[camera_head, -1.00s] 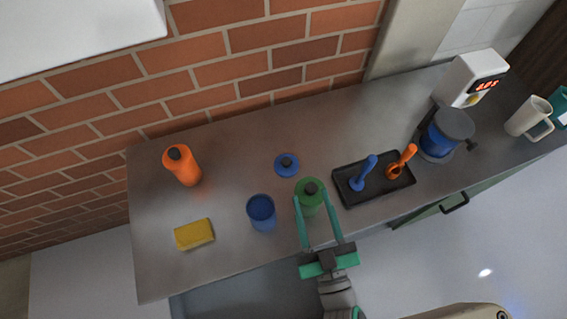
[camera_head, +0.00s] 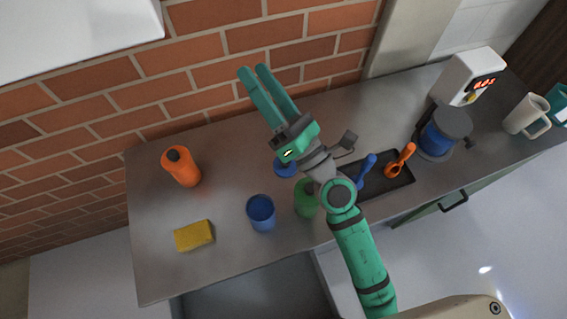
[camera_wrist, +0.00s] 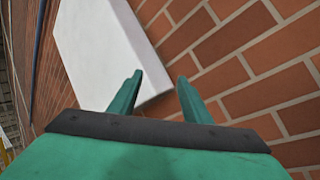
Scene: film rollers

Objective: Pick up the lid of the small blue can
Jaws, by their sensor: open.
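The blue lid (camera_head: 284,168) with a dark knob lies on the grey counter, partly hidden behind my gripper in the head view. The small blue can (camera_head: 261,212) stands open and upright in front of it, to the left. My gripper (camera_head: 254,70) is raised above the counter, with its two green fingers apart and empty, pointing up and left towards the brick wall. In the wrist view my gripper's fingers (camera_wrist: 158,92) show with only wall and a white panel beyond them. The lid and can are not in the wrist view.
A green bottle (camera_head: 306,198) stands beside the can, partly behind my arm. A black tray (camera_head: 375,195) holds a blue and an orange tool. An orange bottle (camera_head: 182,167) and yellow sponge (camera_head: 194,235) are at left. The counter's left part is mostly clear.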

